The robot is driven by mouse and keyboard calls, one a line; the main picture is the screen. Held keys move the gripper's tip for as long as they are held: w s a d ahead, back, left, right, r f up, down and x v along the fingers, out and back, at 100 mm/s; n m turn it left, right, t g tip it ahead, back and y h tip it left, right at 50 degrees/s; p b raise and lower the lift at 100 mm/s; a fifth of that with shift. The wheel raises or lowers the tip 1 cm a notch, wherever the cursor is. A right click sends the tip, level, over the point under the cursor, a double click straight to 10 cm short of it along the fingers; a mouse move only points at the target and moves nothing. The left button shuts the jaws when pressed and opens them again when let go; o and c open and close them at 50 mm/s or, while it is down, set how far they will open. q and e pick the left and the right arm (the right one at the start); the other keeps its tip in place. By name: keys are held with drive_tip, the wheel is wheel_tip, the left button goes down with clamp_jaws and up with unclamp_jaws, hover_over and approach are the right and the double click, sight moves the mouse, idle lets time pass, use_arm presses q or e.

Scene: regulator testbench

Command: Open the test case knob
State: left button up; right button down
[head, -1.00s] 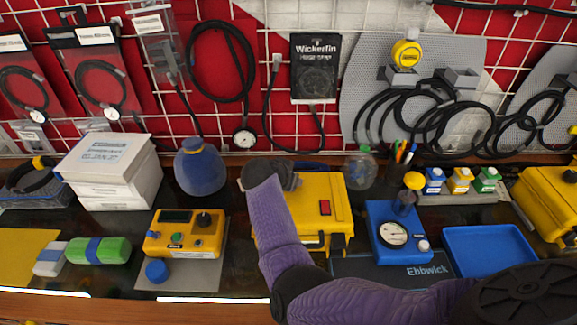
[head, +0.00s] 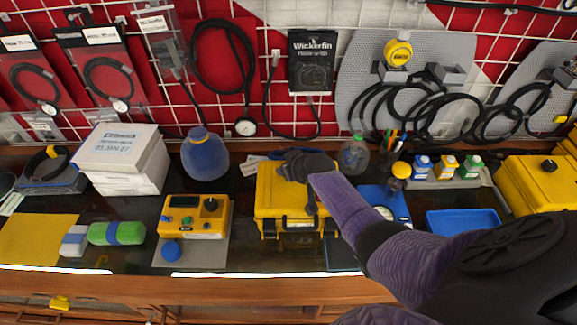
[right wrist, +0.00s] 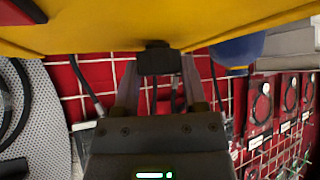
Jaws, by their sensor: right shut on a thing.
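The yellow test case (head: 272,200) stands at the middle of the bench, with dark latches on its front. My right gripper (head: 290,168) is over the back part of the case, and my purple forearm hides the case's right side. In the right wrist view the case (right wrist: 230,22) fills the top edge. A small black knob-like part (right wrist: 155,58) at the case's edge sits between the fingers of my right gripper (right wrist: 157,72), which is shut on it. The knob is hidden in the head view. My left gripper is not in view.
A yellow meter (head: 195,216) and a blue round bottle (head: 205,158) stand left of the case. A blue gauge unit (head: 375,195) is close on the right, partly behind my arm, with a blue tray (head: 463,222) beyond. The gridded wall (head: 262,120) rises behind.

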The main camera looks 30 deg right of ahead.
drive_tip(key=shift+d+f+n+y+b, duration=0.15)
drive_tip(key=shift+f+n+y+b, duration=0.05)
drive_tip(key=shift+n+y+b, duration=0.75)
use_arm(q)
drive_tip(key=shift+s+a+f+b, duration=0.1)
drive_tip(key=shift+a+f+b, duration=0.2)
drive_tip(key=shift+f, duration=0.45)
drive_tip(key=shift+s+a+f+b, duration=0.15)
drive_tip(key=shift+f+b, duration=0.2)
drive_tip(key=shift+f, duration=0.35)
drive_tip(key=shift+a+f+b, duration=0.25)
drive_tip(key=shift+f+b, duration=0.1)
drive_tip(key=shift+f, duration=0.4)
use_arm(e)
drive_tip(key=shift+r+n+y, duration=0.15)
drive_tip(key=shift+n+y, duration=0.3)
drive_tip(key=shift+n, duration=0.3)
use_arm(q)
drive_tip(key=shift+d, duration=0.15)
use_arm(e)
drive_tip(key=c, duration=0.5)
unclamp_jaws()
drive_tip(key=shift+c, duration=0.2)
drive_tip(key=o, duration=0.4)
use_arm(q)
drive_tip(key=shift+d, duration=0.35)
use_arm(e)
drive_tip(key=shift+r, duration=0.1)
